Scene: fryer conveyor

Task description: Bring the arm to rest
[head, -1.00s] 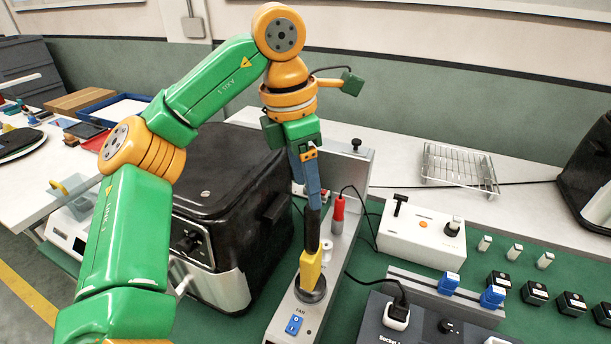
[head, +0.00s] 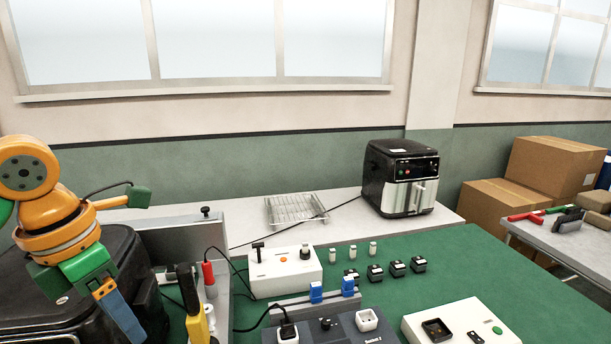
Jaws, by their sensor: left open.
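My left arm comes in at the left edge of the head view. My left gripper (head: 122,312), with long blue fingers, points down and to the right over the side of a black appliance (head: 150,290). Its fingertips are at or below the bottom edge of the picture. A yellow-and-black upright piece (head: 197,325) stands to the right of the fingers, with a visible gap between them. My left gripper is open, and I see nothing held in it. My right gripper is not in view.
A white control box (head: 284,275), a dark socket box (head: 345,328) and small black blocks (head: 397,268) stand on the green mat (head: 470,265). A wire rack (head: 296,210) and an air fryer (head: 400,180) stand behind. The mat's right side has free room.

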